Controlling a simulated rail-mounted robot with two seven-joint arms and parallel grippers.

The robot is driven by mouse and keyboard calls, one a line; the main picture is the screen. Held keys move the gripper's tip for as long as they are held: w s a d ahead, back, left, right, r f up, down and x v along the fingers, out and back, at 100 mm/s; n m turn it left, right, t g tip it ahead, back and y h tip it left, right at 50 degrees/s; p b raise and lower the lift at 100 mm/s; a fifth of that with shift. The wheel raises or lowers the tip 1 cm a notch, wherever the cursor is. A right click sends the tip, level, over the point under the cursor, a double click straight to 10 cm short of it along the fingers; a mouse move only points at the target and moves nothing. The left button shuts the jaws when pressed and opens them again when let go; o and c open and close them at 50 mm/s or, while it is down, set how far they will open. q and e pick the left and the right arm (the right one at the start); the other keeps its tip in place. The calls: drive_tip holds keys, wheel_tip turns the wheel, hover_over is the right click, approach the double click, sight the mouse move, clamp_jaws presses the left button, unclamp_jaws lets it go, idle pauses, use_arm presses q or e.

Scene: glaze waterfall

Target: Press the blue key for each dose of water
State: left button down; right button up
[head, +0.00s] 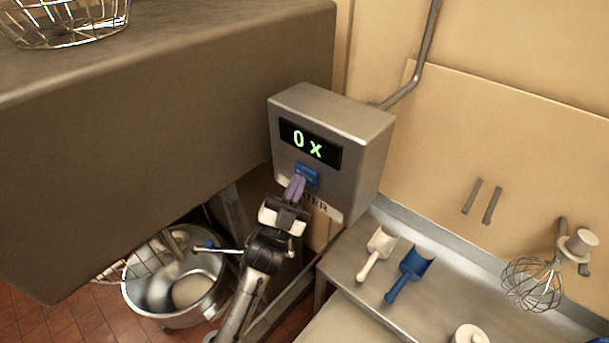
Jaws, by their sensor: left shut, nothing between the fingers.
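A grey metal water box (345,115) hangs at the centre of the head view. Its dark display (311,145) reads "0 x" in green. The blue key (308,174) is on its front, just below the display. My left gripper (297,186) is shut and empty, its purple fingertips at the lower left of the blue key. The fingertips overlap the key's lower edge in the picture; I cannot tell whether they touch it. The gripper hides part of the label below, where "TER" shows. My right gripper is not in view.
A steel mixing bowl (208,306) with a wire guard stands below left. A large brown-grey hood-like block (150,130) fills the left. On the steel counter (345,262) lie a white scoop (379,249) and a blue scoop (408,273). A wire whisk (533,284) is at right.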

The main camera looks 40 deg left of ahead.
use_arm(q)
drive_tip(key=shift+w, duration=0.45)
idle(0.5)
drive_tip(key=shift+s, duration=0.95)
drive_tip(key=shift+s+a+p, duration=0.15)
drive_tip(key=shift+s+p, duration=0.25)
drive_tip(key=shift+s, duration=0.85)
drive_tip(key=shift+s+a+p, duration=0.1)
drive_tip(key=shift+s+p, duration=0.3)
drive_tip(key=shift+s, duration=0.85)
idle(0.4)
idle(0.6)
